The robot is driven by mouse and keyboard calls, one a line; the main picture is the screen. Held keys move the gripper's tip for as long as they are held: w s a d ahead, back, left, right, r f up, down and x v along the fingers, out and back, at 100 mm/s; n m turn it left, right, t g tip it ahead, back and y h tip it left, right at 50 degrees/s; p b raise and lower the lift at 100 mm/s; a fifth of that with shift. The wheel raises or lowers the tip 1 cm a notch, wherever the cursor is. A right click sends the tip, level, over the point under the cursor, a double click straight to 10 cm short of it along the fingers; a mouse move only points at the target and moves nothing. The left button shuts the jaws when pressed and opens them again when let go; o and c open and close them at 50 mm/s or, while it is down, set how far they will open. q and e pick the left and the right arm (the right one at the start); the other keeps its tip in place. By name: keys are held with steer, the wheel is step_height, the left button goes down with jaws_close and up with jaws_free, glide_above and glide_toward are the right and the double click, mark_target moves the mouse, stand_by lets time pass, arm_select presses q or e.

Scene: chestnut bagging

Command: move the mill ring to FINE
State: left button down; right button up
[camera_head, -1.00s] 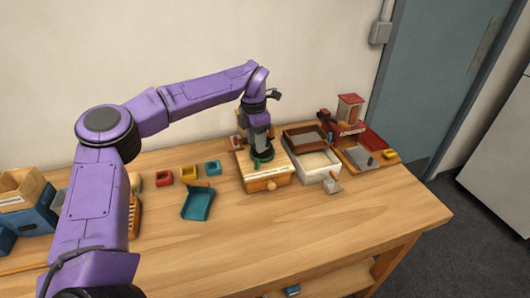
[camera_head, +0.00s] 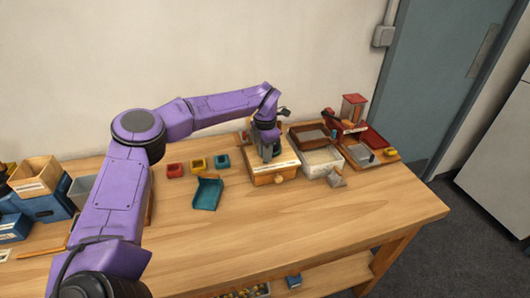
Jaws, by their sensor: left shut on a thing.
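The mill is a wooden box (camera_head: 262,178) with a pale top and a round knob (camera_head: 279,180) on its front, standing toward the back of the table. My left gripper (camera_head: 267,158) points down at the top of the mill and is shut on the mill ring. The ring is mostly hidden by the gripper, and its setting and the FINE mark cannot be read. My right gripper is not in view.
A teal dustpan-like tray (camera_head: 206,193) and small red (camera_head: 175,170), yellow (camera_head: 198,165) and teal (camera_head: 222,161) cups lie left of the mill. A white-walled bin (camera_head: 322,172) stands close on its right. The table's front right is clear.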

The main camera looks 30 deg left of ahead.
arm_select(q)
steer(key=shift+f, duration=0.1)
steer(key=shift+w+d+f+n+b, duration=0.15)
steer(key=shift+d+n+b, duration=0.25)
steer(key=shift+n+b, duration=0.4)
steer(key=shift+w+d+n+b, duration=0.5)
steer(key=shift+d+n+b, duration=0.15)
steer(key=shift+n+b, duration=0.5)
steer(key=n+b, duration=0.1)
steer(key=n, duration=0.1)
steer(key=w+d+n, duration=0.1)
steer(key=shift+w+d+n+b, duration=0.15)
steer(key=shift+w+n+b, duration=0.15)
steer(key=shift+n+b, duration=0.05)
steer(key=n, duration=0.1)
steer(key=w+n, duration=0.1)
steer(key=n, duration=0.1)
steer(key=shift+w+d+b, duration=0.25)
steer(key=shift+d+b, duration=0.1)
steer(key=shift+b, duration=0.05)
steer(key=shift+w+r+n, duration=0.2)
steer(key=shift+w+n, duration=0.15)
steer(key=shift+n, duration=0.15)
steer(key=shift+r+n, duration=0.1)
steer(key=shift+n, duration=0.2)
